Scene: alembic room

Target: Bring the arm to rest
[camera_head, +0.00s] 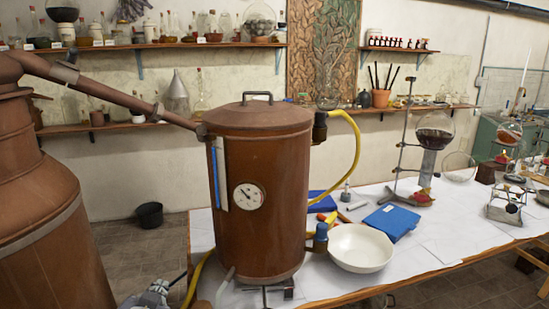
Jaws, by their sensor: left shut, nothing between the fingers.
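My left gripper (158,291) shows at the bottom edge, left of the middle. It is shut with nothing in it. It is in front of the floor, to the left of the large copper vessel (262,240) in the picture, and I see no contact with it. The rest of the left arm is cut off by the frame.
The copper vessel stands at the left end of a white-covered table (400,262). A copper still (45,235) fills the left. A black bucket (149,214) stands on the floor.

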